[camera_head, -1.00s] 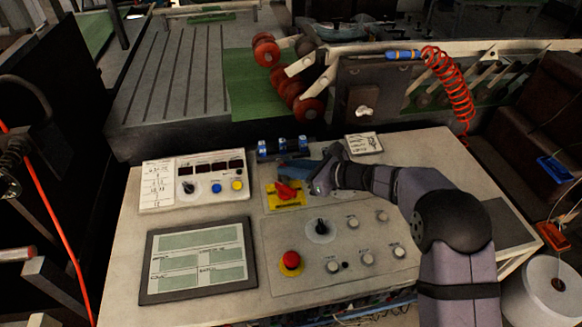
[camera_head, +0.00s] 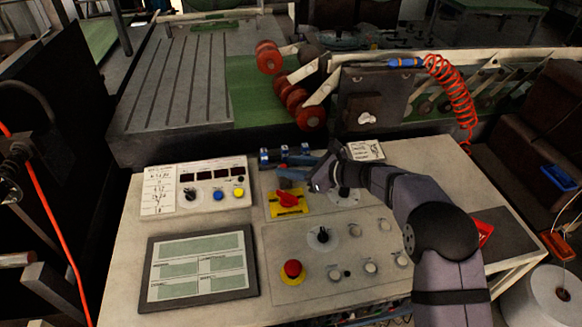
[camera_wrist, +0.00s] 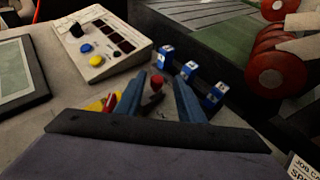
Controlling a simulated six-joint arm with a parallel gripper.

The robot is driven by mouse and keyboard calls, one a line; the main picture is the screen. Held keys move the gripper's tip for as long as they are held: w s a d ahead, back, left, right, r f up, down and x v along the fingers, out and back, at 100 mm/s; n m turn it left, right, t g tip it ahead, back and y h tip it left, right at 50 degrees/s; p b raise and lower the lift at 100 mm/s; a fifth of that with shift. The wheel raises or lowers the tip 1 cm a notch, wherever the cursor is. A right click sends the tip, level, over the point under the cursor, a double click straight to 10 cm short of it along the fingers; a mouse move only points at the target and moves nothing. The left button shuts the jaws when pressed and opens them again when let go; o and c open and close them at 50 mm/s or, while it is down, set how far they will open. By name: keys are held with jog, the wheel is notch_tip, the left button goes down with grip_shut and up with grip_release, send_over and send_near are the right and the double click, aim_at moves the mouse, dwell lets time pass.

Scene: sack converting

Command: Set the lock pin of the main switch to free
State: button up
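The main switch (camera_head: 289,201) is a red rotary handle on a yellow plate at the panel's back middle. Part of its red and yellow also shows left of the fingers in the wrist view (camera_wrist: 104,102). A small red-topped knob (camera_wrist: 157,82), which looks like the lock pin, stands between my fingertips in the wrist view. My gripper (camera_head: 284,168) is just behind and above the switch, its blue fingers spread around the knob with gaps visible. Whether either finger touches it I cannot tell. The pin's base and setting are unclear.
Several blue blocks (camera_wrist: 189,69) stand on a rail close behind the fingers. A meter box (camera_head: 196,187) is to the left, a framed screen (camera_head: 200,267) in front of it. A red emergency button (camera_head: 292,269) and several knobs lie in front. A label card (camera_head: 365,150) is behind the wrist.

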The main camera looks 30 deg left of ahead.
jog(key=shift+d, duration=0.1)
jog(key=shift+b+v, duration=1.4)
jog(key=shift+v, duration=2.25)
